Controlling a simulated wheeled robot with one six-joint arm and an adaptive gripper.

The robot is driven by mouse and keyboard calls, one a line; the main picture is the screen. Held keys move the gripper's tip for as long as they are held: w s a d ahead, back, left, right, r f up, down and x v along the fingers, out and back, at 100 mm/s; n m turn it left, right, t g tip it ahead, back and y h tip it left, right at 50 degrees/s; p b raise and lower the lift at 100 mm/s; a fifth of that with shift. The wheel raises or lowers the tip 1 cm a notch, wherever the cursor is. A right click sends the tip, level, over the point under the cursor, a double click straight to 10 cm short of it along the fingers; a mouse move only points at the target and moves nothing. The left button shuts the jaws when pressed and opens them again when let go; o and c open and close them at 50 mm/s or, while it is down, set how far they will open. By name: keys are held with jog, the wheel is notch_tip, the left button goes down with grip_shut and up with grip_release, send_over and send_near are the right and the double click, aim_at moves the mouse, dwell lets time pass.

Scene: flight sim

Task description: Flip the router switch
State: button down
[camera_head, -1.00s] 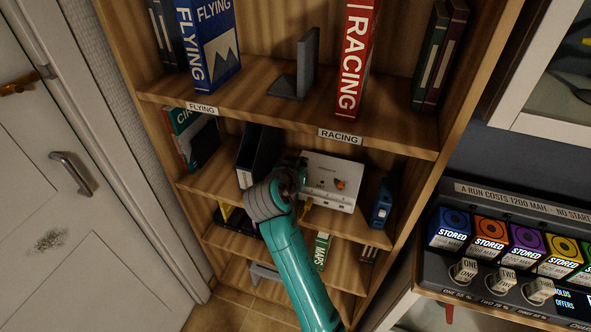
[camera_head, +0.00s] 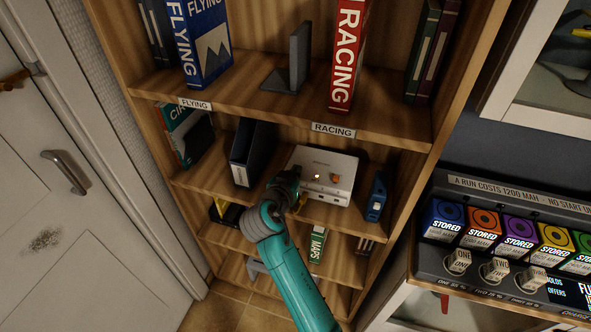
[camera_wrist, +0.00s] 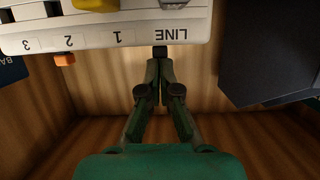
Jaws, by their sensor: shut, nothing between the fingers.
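The router (camera_head: 325,172) is a white box on the middle shelf in the head view, with an orange-red switch (camera_head: 335,179) on its top. Its port edge fills the top left of the wrist view (camera_wrist: 110,35), with labels LINE, 1, 2 and 3 upside down. The switch is not clearly seen in the wrist view. My gripper (camera_wrist: 160,52) is shut and empty, its tips at the router's front edge by the LINE label. I cannot tell if they touch. In the head view my arm reaches up to the router's lower left corner.
A dark file holder (camera_head: 251,153) stands left of the router, and a blue device (camera_head: 376,197) stands to its right. The shelf above (camera_head: 280,112) overhangs the router. A yellow plug (camera_wrist: 96,4) and an orange plug (camera_wrist: 65,58) sit at the ports.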

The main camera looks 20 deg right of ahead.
dwell(0.4)
jog(key=shift+r, duration=0.65)
jog(key=shift+r, duration=0.1)
